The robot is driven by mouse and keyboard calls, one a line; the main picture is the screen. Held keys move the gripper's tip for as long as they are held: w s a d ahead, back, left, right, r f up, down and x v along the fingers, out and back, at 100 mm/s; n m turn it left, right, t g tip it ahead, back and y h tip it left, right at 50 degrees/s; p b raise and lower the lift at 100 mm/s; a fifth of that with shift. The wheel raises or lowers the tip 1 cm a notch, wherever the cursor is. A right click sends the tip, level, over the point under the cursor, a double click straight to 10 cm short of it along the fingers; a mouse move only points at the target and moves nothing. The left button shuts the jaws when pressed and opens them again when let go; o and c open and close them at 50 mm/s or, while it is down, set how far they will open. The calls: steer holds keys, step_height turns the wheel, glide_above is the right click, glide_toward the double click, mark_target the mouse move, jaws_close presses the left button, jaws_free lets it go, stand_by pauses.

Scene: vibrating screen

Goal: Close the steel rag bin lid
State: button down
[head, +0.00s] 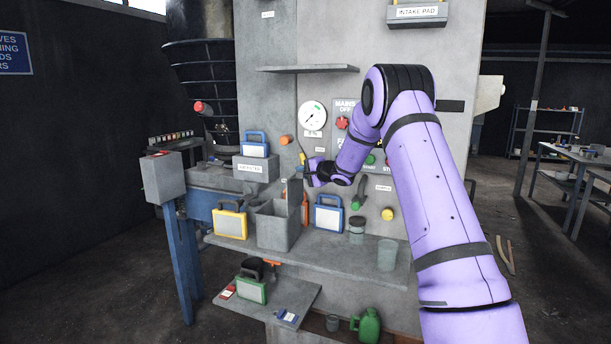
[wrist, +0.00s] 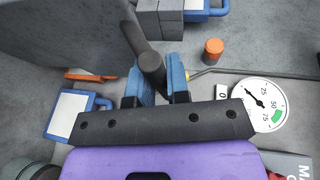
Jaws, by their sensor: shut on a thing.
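The grey steel rag bin (head: 275,228) stands on the shelf against the machine wall, its top open. A narrow grey panel, likely its lid (head: 295,196), stands raised at the bin's right side. In the wrist view a large grey plate (wrist: 75,35), which looks like the lid, fills the upper left, with a dark bar handle (wrist: 152,66) running from it. My gripper (wrist: 160,82) is shut on this handle, a blue pad on each side. In the head view my gripper (head: 306,172) is small and partly hidden by my wrist, above and right of the bin.
A yellow case (head: 230,222) stands left of the bin and a blue-framed case (head: 328,216) right of it. A jar (head: 356,228) and a clear cup (head: 387,254) stand farther right. A pressure gauge (head: 312,115) and knobs are on the wall behind.

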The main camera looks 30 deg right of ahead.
steer(key=w+a+f+n+g+h, duration=0.3)
steer(key=w+a+f+g+h, duration=0.3)
steer(key=w+a, duration=0.5)
steer(key=shift+w+a+f+g, duration=0.4)
steer(key=shift+w+f+g, duration=0.7)
steer(key=shift+g, duration=0.6)
steer(key=c, duration=1.1)
jaws_free()
steer(key=shift+s+r, duration=0.1)
steer(key=v, duration=1)
steer(key=shift+s+a+r, duration=0.15)
steer(key=shift+r, duration=0.1)
